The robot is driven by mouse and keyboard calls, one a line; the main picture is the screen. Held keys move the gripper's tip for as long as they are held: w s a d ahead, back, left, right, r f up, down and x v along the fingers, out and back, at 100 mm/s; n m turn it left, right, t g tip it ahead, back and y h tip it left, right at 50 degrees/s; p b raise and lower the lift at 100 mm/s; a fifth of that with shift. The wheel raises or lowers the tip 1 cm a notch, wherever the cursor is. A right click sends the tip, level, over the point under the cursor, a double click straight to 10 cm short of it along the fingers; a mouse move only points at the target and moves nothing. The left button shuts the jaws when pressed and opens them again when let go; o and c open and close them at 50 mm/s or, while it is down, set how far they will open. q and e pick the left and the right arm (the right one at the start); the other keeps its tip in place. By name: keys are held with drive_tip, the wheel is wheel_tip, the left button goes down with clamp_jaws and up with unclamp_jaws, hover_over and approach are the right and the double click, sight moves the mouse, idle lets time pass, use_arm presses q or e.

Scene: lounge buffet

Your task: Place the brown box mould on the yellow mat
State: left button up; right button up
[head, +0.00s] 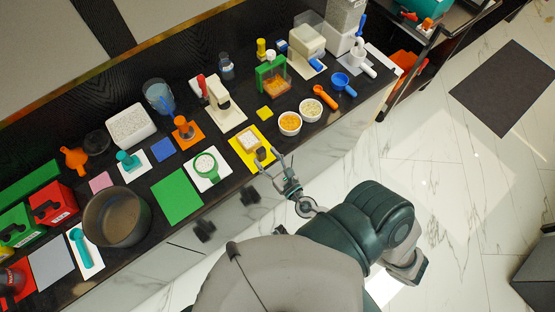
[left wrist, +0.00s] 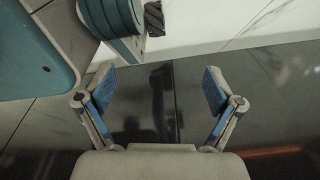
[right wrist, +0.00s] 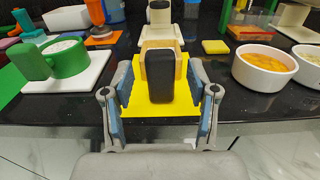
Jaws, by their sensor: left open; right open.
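The brown box mould (head: 248,143) stands on the yellow mat (head: 254,167) near the counter's front edge; its inside looks whitish. In the right wrist view the mould (right wrist: 144,66) is light brown with a black handle (right wrist: 160,76) facing me, and the mat (right wrist: 158,111) spreads beneath it. My right gripper (head: 270,163) is open at the mat's front edge. In the right wrist view its fingers stand apart to either side of the handle, seemingly without touching. My left gripper (left wrist: 160,88) is open and empty, low beside the floor and dark panels; I cannot find it in the head view.
Left of the mat stands a green round mould (head: 206,165) on a white mat. Two bowls, one with orange food (head: 290,123), stand to the right. A green mat (head: 177,196) and a large pot (head: 116,217) lie further left. The marble floor at the right is open.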

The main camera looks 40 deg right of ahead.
drive_tip(key=s+b, duration=0.2)
drive_tip(key=s, duration=0.5)
drive_tip(key=s+d+f+m+g+h, duration=0.1)
drive_tip(key=d+f+m+g+h, duration=0.15)
drive_tip(key=f+m, duration=0.5)
drive_tip(key=s+d+f+m+g+h, duration=0.1)
drive_tip(key=d+f+m+g, duration=0.25)
drive_tip(key=f+m, duration=0.4)
drive_tip(key=s+d+f+m+g+h, duration=0.1)
drive_tip(key=d+f+m+g, duration=0.3)
drive_tip(key=f, duration=0.6)
use_arm(q)
drive_tip(key=w+r, duration=0.4)
drive_tip(key=w, duration=0.1)
drive_tip(key=shift+d+r, duration=0.35)
drive_tip(key=shift+r, duration=0.05)
use_arm(e)
drive_tip(key=s+a+f+m+g+y, duration=0.2)
drive_tip(key=s+a+f+m+g, duration=0.1)
drive_tip(key=f+m, duration=0.4)
drive_tip(key=s+a+f+m+g+y, duration=0.2)
drive_tip(key=s+a+f+m+g, duration=0.1)
drive_tip(key=s+a+f+m, duration=0.2)
wheel_tip(320, 180, down, 2)
drive_tip(key=a+m, duration=0.2)
drive_tip(key=m, duration=0.1)
use_arm(q)
drive_tip(key=shift+w, duration=0.1)
use_arm(e)
drive_tip(key=shift+f, duration=0.15)
